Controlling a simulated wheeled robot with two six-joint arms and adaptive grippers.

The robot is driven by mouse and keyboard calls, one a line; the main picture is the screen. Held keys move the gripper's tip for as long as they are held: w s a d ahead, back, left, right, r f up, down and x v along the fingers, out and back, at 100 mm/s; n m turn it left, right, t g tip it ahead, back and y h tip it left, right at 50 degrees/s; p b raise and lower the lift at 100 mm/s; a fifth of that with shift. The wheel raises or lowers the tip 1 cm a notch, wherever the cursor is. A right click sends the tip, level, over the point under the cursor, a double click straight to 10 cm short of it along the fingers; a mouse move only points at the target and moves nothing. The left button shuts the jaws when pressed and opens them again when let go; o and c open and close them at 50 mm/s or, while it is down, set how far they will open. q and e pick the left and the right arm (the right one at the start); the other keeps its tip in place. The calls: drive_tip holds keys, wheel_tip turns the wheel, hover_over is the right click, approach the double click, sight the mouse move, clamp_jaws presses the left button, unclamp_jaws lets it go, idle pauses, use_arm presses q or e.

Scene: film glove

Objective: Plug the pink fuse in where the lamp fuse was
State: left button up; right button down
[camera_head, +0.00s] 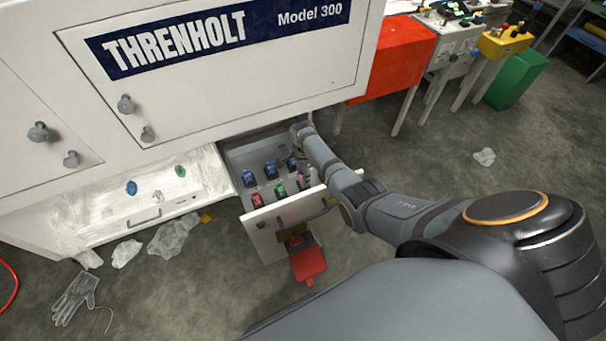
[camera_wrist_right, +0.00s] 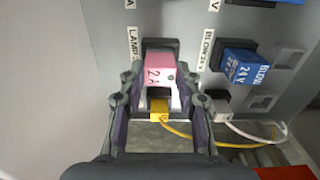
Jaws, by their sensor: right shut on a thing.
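In the right wrist view, my right gripper (camera_wrist_right: 160,90) is shut on the pink fuse (camera_wrist_right: 160,70), marked 2A. The fuse is upright at a dark socket (camera_wrist_right: 160,44) beside the LAMP label (camera_wrist_right: 133,44). I cannot tell how deep it sits. A yellow connector (camera_wrist_right: 159,108) with a yellow wire shows just below the fuse, between the fingers. In the head view, my right arm reaches into the open drawer (camera_head: 262,226), which holds rows of coloured fuses. The arm partly hides the drawer's right side. My left gripper is not in view.
A blue fuse (camera_wrist_right: 245,66) stands in the neighbouring socket, close to my right finger. A white wire (camera_wrist_right: 245,132) runs below it. Crumpled film (camera_head: 174,237) and a glove (camera_head: 76,298) lie on the floor.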

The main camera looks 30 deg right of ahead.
drive_tip(key=shift+f+b, duration=0.55)
drive_tip(key=shift+f, duration=0.25)
drive_tip(key=c, duration=0.9)
unclamp_jaws()
drive_tip(key=shift+o, duration=0.2)
wheel_tip(320, 180, up, 12)
